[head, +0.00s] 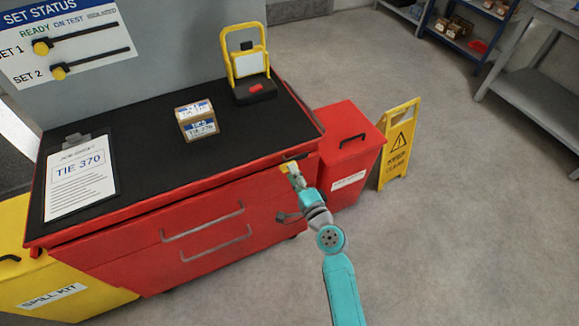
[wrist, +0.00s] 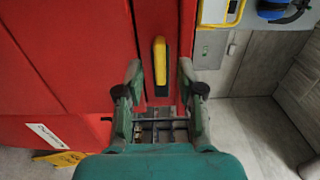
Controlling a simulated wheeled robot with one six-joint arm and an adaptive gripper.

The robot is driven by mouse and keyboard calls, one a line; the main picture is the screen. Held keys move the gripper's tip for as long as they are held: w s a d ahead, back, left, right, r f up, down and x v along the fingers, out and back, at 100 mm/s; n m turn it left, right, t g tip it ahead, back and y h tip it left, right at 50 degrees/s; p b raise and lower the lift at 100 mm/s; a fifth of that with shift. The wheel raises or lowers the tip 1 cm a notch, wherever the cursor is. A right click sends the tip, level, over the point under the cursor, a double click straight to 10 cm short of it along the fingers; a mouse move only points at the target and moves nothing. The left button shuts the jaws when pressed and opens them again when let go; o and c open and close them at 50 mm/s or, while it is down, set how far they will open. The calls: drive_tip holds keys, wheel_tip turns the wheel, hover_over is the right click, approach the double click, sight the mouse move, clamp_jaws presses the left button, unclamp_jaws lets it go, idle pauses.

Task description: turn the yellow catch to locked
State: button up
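The yellow catch (wrist: 160,62) is a short bar on a dark plate on the red cabinet's face. In the wrist view it runs up and down the picture. In the head view a small yellow patch (head: 285,167) shows at the cabinet's right front edge, partly hidden by my gripper. My gripper (wrist: 160,78) is open, with one finger left and one right of the catch's lower part. Clear gaps show on both sides, and I see no contact. In the head view my gripper (head: 294,176) is close to the cabinet front. I cannot read any locked marking.
The red cabinet (head: 150,263) has a black top (head: 150,155) with a clipboard (head: 80,180), a small box (head: 196,121) and a yellow-framed device (head: 247,65). A red bin (head: 345,165) and yellow floor sign (head: 398,145) stand to the right. Open floor lies beyond.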

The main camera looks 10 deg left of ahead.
drive_tip(key=shift+x, duration=1.65)
clamp_jaws()
